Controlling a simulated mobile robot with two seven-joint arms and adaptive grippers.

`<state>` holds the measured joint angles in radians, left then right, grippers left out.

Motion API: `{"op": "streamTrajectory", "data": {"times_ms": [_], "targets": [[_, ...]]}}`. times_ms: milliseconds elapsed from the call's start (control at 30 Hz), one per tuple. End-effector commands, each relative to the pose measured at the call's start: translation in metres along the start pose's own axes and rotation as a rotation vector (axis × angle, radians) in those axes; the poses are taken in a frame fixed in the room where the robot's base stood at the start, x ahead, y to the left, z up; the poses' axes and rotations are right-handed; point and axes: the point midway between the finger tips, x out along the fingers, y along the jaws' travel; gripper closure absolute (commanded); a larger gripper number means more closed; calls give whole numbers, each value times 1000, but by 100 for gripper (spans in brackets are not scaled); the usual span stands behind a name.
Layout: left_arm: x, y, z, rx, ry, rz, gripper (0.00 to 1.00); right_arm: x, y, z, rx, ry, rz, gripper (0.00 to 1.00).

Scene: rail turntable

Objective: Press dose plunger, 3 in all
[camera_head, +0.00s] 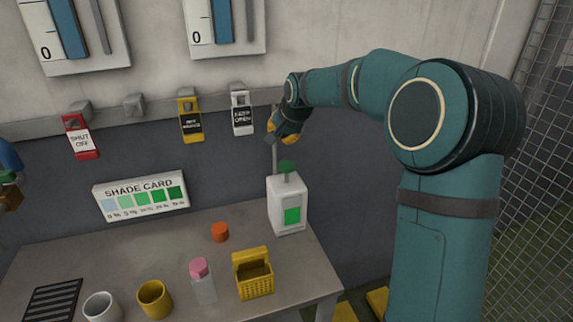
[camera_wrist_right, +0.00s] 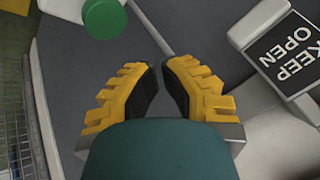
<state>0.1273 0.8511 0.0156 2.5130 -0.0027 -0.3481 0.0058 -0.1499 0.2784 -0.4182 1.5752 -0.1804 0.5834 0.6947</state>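The white dose dispenser (camera_head: 287,202) stands upright at the back right of the table, with a green patch on its front. Its green plunger knob (camera_head: 286,166) is raised on top; a green disc, apparently the same knob, shows at the upper left in the right wrist view (camera_wrist_right: 104,18). My right gripper (camera_head: 285,137) hangs above the knob, apart from it. In the wrist view its yellow fingers (camera_wrist_right: 161,68) nearly meet at the tips, with nothing between them. My left gripper is not in view.
A shade card (camera_head: 141,197) leans at the back. An orange puck (camera_head: 220,232), yellow basket (camera_head: 254,285), pink-capped bottle (camera_head: 204,288), yellow cup (camera_head: 154,300) and white cup (camera_head: 101,308) stand on the table. A "KEEP OPEN" tag (camera_head: 241,118) hangs on the rail beside my gripper.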

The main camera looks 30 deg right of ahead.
Motion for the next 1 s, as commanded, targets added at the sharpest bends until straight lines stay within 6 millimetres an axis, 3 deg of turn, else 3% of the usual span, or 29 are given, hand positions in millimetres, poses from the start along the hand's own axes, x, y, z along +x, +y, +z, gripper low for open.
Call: {"op": "streamTrajectory", "data": {"times_ms": [267,700,1000], "targets": [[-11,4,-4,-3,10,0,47,-7,-1,-6,241,-6,-2,100],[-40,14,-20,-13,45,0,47,-24,-6,-20,1060,-28,-5,100],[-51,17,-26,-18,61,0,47,-30,-8,-25,1444,-41,-1,100]]}}
